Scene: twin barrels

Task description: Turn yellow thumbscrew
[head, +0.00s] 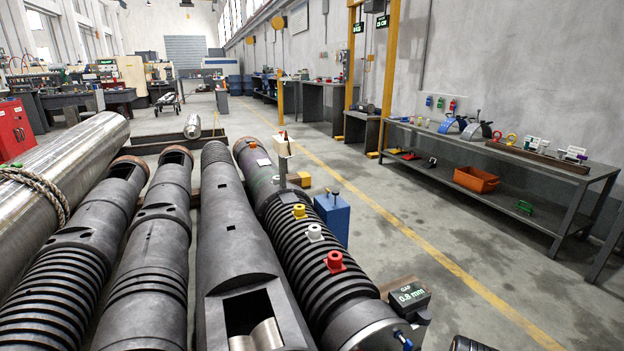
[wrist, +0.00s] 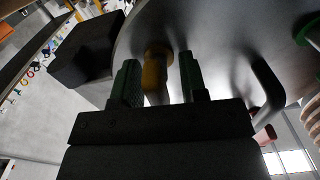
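In the wrist view a yellow thumbscrew (wrist: 154,72) sticks out from a large smooth grey metal face (wrist: 215,35). My gripper (wrist: 159,66) has its two dark green fingers on either side of it, with a visible gap at each side, wider on the right. The fingers are open and hold nothing. My gripper is not clear there.
White (head: 314,232) and red (head: 335,262) knobs follow along the ribbed barrel. A display (head: 410,296) reading "GAP 0.8 mm" stands by its near end. In the wrist view a dark box (wrist: 85,50) and a bent grey rod (wrist: 268,85) flank the fingers.

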